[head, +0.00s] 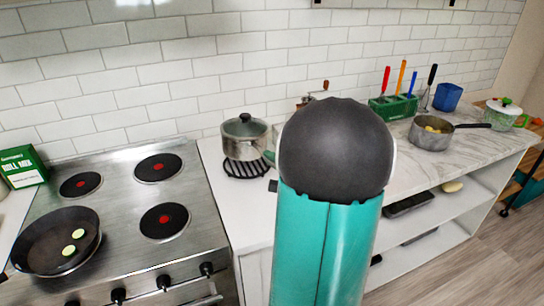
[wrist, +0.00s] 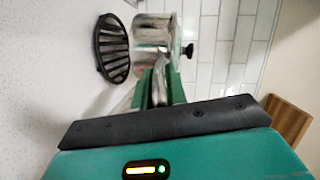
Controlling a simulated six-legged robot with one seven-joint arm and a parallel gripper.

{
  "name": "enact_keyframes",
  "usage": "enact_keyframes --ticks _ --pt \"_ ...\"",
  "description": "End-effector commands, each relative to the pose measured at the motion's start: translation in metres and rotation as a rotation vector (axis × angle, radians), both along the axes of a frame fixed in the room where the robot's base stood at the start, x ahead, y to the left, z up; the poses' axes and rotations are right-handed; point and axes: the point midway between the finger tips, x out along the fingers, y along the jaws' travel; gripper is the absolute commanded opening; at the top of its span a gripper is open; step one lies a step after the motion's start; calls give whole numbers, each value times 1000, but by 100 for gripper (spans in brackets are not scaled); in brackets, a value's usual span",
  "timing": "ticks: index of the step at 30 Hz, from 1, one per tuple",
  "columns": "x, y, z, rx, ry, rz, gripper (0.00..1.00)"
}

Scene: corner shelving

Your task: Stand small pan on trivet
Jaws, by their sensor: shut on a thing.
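The small pan (head: 246,139) is a shiny steel pot with a dark glass lid and knob. It also shows at the top of the wrist view (wrist: 150,35). My gripper (wrist: 155,92) is shut on its near side, probably on a handle; the fingers hide the grip. The trivet (head: 246,170) is a round black slatted rack on the white counter. In the wrist view the whole trivet (wrist: 112,48) shows, with the pan on its upper side. The pan looks upright and just above the trivet; I cannot tell for certain whether they touch. My arm hides much of the head view.
The stove (head: 125,205) stands at left with a black frying pan (head: 55,245) holding green slices. A green box (head: 22,167) is behind it. At right are a saucepan (head: 430,138), a green utensil rack (head: 393,107) and a blue cup (head: 447,97). A tiled wall (head: 190,60) closes the back.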

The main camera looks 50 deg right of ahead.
Motion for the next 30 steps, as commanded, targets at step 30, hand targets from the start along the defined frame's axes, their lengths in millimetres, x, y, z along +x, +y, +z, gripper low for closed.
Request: enact_keyframes --ticks 30 --pt "3 -3 -52 -4 -6 -1 0"
